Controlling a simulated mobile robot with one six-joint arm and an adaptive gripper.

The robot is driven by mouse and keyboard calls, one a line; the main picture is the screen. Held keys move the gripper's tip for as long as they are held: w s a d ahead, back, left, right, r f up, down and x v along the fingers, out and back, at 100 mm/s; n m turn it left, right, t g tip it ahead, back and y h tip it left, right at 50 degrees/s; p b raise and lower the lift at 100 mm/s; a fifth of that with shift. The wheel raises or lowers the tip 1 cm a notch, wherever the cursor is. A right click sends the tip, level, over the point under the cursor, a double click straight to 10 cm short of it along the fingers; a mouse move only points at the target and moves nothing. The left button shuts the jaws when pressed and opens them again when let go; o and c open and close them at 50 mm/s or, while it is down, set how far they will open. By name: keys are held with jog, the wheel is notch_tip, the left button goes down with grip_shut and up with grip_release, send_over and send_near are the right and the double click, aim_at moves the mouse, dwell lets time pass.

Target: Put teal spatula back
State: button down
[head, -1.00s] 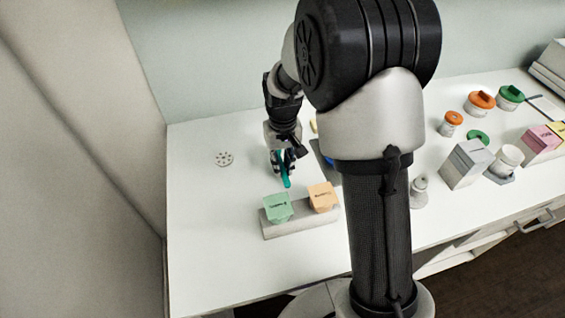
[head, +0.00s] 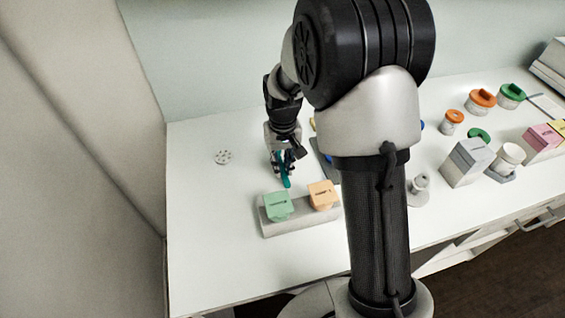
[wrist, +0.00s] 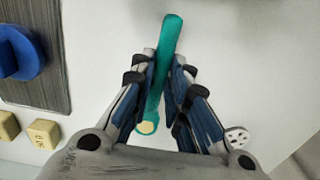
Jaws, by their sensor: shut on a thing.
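The teal spatula (head: 286,181) is between the fingers of my gripper (head: 282,172), above the white counter left of my arm. In the wrist view the teal spatula (wrist: 167,50) points away from my gripper (wrist: 163,88), which is shut on it. Its near end carries a pale yellow spot. Whether its far tip touches the counter cannot be told. A dark mat (wrist: 45,80) lies to the left in the wrist view, with a blue round item (wrist: 18,55) on it.
A grey block holds a green container (head: 278,206) and an orange container (head: 322,195) just in front of my gripper. A white disc with holes (head: 222,157) lies to the left. Jars and boxes (head: 467,162) stand to the right, beyond my arm. The left counter is mostly clear.

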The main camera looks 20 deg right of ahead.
jog(key=shift+f, duration=0.1)
jog(key=c, duration=1.5)
grip_release()
jog(key=shift+o, duration=0.2)
notch_tip(320, 180, up, 12)
